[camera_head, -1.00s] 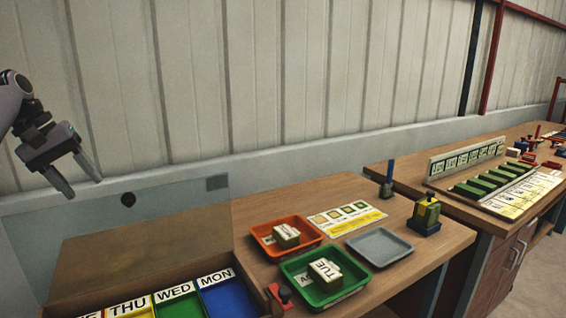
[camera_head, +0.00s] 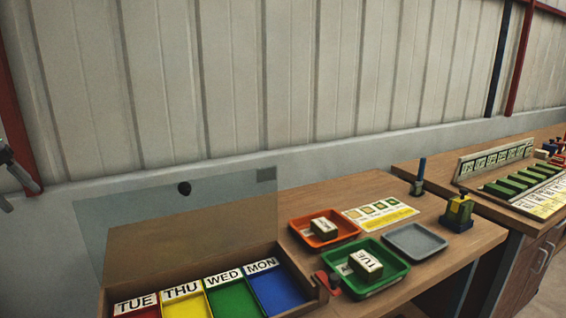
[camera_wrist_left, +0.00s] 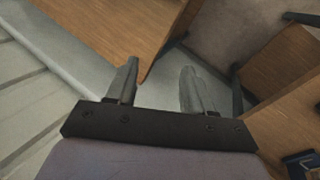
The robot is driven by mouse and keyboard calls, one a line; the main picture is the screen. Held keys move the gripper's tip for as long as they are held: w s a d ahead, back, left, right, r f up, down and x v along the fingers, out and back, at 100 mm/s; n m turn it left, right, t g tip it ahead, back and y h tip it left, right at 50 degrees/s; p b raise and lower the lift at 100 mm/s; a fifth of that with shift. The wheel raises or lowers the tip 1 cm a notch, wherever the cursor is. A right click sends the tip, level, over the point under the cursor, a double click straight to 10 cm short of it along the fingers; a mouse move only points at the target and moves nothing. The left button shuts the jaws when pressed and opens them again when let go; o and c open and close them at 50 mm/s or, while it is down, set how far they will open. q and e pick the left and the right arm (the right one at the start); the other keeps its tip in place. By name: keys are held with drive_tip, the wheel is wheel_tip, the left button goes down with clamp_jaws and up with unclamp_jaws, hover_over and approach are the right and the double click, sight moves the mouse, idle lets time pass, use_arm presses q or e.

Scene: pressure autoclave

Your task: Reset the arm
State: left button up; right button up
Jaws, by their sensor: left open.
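My left gripper (camera_head: 8,180) is at the far left edge of the head view, mostly cut off, in front of the wall. In the left wrist view my left gripper (camera_wrist_left: 158,90) shows its two fingers apart with nothing between them. A wooden table edge and the floor lie beyond the fingers. My right gripper is not in either view.
A box with coloured compartments (camera_head: 230,300) labelled TUE, THU, WED and MON has a raised clear lid (camera_head: 160,215). An orange tray (camera_head: 345,236) and a green tray (camera_head: 395,268) hold labelled blocks. A grey tray (camera_head: 415,240) is empty. A second bench (camera_head: 420,178) stands at right.

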use_arm(q)
drive_tip(key=s+a+f+n+y, duration=0.1)
drive_tip(key=s+a+f+n, duration=0.2)
drive_tip(key=s+a, duration=0.85)
drive_tip(key=w+a+f+m+g+y, duration=0.1)
drive_tip(key=w+a+f+m+y, duration=0.25)
drive_tip(key=a+f+y, duration=0.7)
drive_tip(key=w+d+f+m+t, duration=0.2)
drive_tip(key=d+f+m+t, duration=0.3)
drive_tip(key=d+f+m, duration=0.7)
drive_tip(key=s+d+f+m+t+h, duration=0.1)
drive_tip(key=s+d+f+m+h, duration=0.15)
drive_tip(key=d+f, duration=0.4)
drive_tip(key=s+d+f+m+t+h, duration=0.1)
drive_tip(key=s+d+f+m+h, duration=0.2)
drive_tip(key=d, duration=0.6)
drive_tip(key=s+d+f+m+h, duration=0.1)
drive_tip(key=s+d+f+h, duration=0.1)
drive_tip(key=s+d, duration=0.5)
drive_tip(key=s+d+f+m+h, duration=0.2)
drive_tip(key=s+d+f, duration=0.15)
drive_tip(key=d, duration=0.45)
drive_tip(key=s+d+f+n+t, duration=0.1)
drive_tip(key=s+d+n, duration=0.1)
drive_tip(key=d+n, duration=0.7)
drive_tip(key=d, duration=0.7)
drive_tip(key=shift+f+h, duration=0.3)
drive_tip(key=shift+h, duration=0.1)
